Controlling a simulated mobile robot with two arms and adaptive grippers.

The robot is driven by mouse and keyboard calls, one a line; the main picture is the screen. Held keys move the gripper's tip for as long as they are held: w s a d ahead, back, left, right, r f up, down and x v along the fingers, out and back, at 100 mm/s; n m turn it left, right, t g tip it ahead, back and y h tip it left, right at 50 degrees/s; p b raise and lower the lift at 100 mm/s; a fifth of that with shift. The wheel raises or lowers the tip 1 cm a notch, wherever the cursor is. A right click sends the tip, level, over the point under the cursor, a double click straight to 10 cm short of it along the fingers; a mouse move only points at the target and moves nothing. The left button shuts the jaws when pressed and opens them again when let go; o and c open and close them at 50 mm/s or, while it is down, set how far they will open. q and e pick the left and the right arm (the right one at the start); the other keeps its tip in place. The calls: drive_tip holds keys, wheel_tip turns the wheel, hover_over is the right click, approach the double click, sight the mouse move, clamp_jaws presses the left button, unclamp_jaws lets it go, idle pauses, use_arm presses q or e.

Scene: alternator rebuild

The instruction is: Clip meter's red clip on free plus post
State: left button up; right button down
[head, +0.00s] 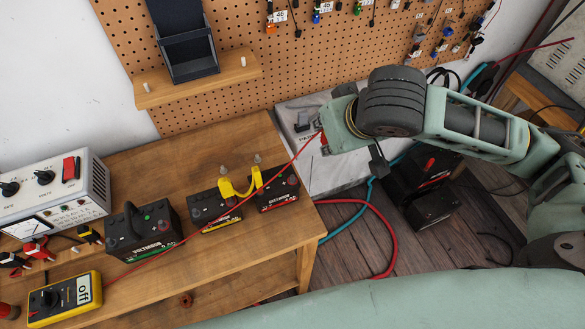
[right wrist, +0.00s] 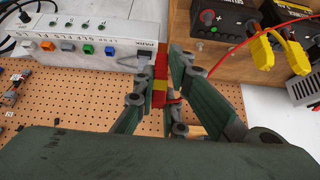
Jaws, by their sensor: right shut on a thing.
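My right gripper (head: 324,146) is shut on the meter's red clip, to the right of the batteries and just off the bench's right end. In the right wrist view the red clip (right wrist: 160,72) with a yellow band stands between the fingertips (right wrist: 160,84). Its thin red lead runs back across the bench to the yellow meter (head: 65,300), which reads off. The rightmost battery (head: 278,199) has a red plus post (head: 292,180); the post also shows in the right wrist view (right wrist: 207,17). A yellow jumper (head: 243,187) joins this battery to the middle battery (head: 213,215). My left gripper is not in view.
A larger black battery (head: 143,240) stands left on the bench (head: 260,240). A white power supply (head: 45,195) stands far left. A grey machine with coloured buttons (right wrist: 95,42) lies beyond the bench's right end. A pegboard (head: 240,80) backs the bench.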

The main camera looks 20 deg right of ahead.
use_arm(q)
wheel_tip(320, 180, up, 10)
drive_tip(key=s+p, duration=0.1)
drive_tip(key=p, duration=0.9)
use_arm(e)
drive_tip(key=w+a+n+g+y+b, duration=0.1)
drive_tip(key=a+n+g+y, duration=0.3)
drive_tip(key=n, duration=0.7)
drive_tip(key=a+n+g+y+b, duration=0.1)
drive_tip(key=a+n+g, duration=0.35)
drive_tip(key=n, duration=0.75)
drive_tip(key=shift+n+g, duration=0.4)
drive_tip(key=shift+g, duration=0.45)
drive_tip(key=f+b, duration=0.1)
drive_tip(key=f, duration=0.1)
drive_tip(key=d+f+b, duration=0.2)
drive_tip(key=f, duration=0.1)
drive_tip(key=shift+f, duration=0.3)
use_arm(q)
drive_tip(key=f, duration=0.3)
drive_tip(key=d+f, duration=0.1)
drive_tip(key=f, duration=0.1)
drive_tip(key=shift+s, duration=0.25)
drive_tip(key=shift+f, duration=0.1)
use_arm(e)
drive_tip(key=shift+a, duration=0.15)
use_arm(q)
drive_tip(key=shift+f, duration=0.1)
use_arm(e)
drive_tip(key=shift+f, duration=0.1)
